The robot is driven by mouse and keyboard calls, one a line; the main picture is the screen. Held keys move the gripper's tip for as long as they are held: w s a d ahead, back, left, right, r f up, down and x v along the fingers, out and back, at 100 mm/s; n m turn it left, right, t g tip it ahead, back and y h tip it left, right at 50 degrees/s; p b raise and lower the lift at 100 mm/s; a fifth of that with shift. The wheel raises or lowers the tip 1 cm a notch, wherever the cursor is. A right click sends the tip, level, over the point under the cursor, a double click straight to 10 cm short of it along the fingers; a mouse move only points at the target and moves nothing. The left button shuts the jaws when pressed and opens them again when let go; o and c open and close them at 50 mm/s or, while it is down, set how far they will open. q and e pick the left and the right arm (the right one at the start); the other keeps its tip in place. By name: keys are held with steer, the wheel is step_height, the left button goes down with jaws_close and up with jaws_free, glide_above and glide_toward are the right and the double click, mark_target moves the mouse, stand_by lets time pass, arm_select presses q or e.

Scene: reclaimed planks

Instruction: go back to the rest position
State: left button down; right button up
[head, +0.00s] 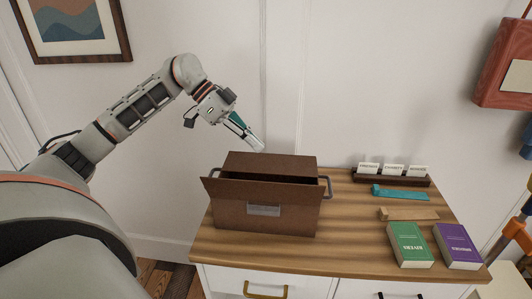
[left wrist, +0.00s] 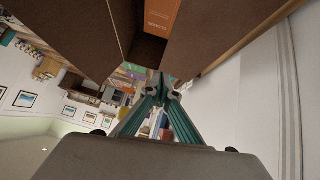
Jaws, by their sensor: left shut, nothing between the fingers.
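My left arm comes in from the left in the head view. Its gripper (head: 257,146) hangs above and behind the brown box, pointing down to the right. In the left wrist view the teal-sided fingers (left wrist: 161,92) meet at the tips, shut and empty. The brown box (head: 235,212) stands open on the wooden top, with a pale label on its front. Its brown wall (left wrist: 70,38) also shows in the left wrist view, with an orange book-like thing (left wrist: 163,16) with white lettering inside. My right gripper is not in view.
On the wooden top (head: 350,255) lie a green book (head: 409,243), a purple book (head: 456,245), a teal strip-like thing (head: 400,194) and a pale wooden one (head: 408,214). A rack (head: 390,177) of white cards stands behind them. A red box (head: 505,70) hangs at right.

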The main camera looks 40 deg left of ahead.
arm_select(q)
steer(key=v, duration=0.6)
steer(key=shift+s, duration=0.35)
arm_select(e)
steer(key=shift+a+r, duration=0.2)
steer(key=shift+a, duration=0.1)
